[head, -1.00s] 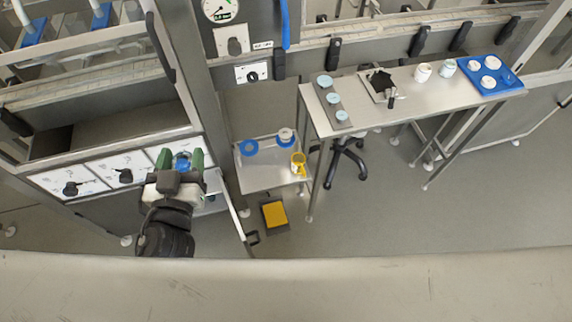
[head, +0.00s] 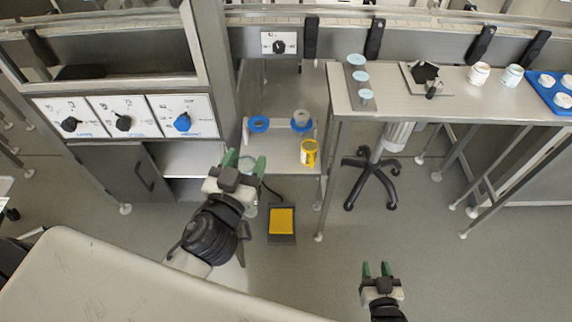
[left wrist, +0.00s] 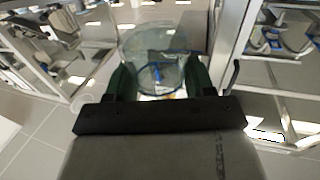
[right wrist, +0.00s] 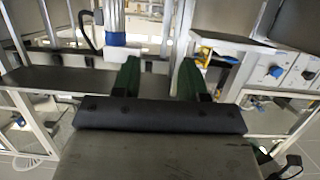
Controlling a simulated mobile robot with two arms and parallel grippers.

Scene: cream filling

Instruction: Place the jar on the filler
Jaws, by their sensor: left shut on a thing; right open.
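A clear glass jar (left wrist: 153,50) is between the green fingers of my left gripper (left wrist: 160,82) in the left wrist view. In the head view my left gripper (head: 244,165) is shut on the jar (head: 247,163), mostly hidden by the fingers, in front of the low metal shelf. This shelf (head: 282,146), with two blue rings (head: 258,124) on it and a dial panel above, appears to belong to the filler. A yellow pedal (head: 281,221) lies on the floor below. My right gripper (head: 376,269) is open and empty over the floor at the lower right; its fingers show in the right wrist view (right wrist: 158,80).
A yellow cup (head: 308,154) stands on the shelf's right edge. A metal table (head: 400,103) with jars (head: 479,74) and a blue tray (head: 545,91) is at the right. A stool base (head: 371,172) stands under it. A pale surface (head: 120,285) fills the lower left.

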